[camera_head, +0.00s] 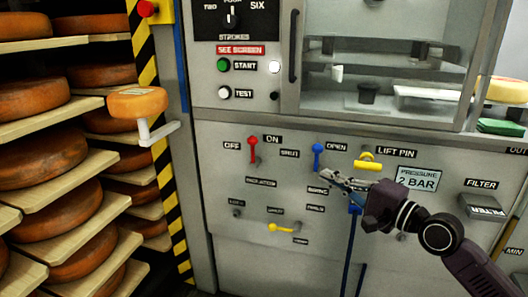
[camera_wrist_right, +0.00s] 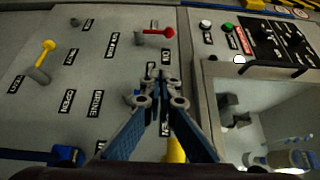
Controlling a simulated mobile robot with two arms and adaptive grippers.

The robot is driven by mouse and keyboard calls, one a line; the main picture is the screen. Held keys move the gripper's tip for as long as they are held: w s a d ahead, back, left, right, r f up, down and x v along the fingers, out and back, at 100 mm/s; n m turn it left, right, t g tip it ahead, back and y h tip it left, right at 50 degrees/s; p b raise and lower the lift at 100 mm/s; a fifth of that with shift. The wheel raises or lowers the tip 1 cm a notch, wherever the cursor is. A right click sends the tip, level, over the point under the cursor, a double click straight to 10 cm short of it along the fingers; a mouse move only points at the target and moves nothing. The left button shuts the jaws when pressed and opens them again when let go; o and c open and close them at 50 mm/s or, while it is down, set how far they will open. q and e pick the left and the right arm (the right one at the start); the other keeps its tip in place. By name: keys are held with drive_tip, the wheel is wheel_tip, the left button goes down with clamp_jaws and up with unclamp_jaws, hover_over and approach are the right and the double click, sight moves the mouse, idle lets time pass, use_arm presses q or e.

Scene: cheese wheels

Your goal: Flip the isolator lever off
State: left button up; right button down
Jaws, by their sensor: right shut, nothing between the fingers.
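The red lever (camera_head: 253,148) stands upright on the grey machine panel between labels reading OFF on its left and ON on its upper right. It also shows in the right wrist view (camera_wrist_right: 158,32), beyond my fingertips. My right gripper (camera_head: 334,179) is shut and empty. It is in front of the panel, to the right of and below the red lever, and apart from it. Its closed fingers also show in the wrist view (camera_wrist_right: 160,88). My left gripper is not in view.
A blue lever (camera_head: 318,156) is just above my right fingertips. A yellow lift-pin handle (camera_head: 367,162) and a lower yellow lever (camera_head: 280,228) are nearby.

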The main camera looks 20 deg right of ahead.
drive_tip(key=x, duration=0.7)
drive_tip(key=a+b+x, duration=0.1)
drive_tip(key=x, duration=0.6)
drive_tip(key=a+x, duration=0.1)
drive_tip(key=x, duration=0.6)
drive_tip(key=shift+s+d+b, duration=0.1)
drive_tip(key=shift+s+b, duration=0.2)
drive_tip(key=shift+s, duration=0.1)
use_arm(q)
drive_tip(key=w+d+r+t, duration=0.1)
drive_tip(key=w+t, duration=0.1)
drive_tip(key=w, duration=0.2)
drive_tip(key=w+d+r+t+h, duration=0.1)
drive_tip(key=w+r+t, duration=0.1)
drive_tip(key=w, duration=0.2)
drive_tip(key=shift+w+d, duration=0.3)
use_arm(e)
drive_tip(key=shift+w+a, duration=0.25)
drive_tip(key=shift+a, duration=0.3)
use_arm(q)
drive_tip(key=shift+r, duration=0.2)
use_arm(e)
drive_tip(key=shift+r, duration=0.15)
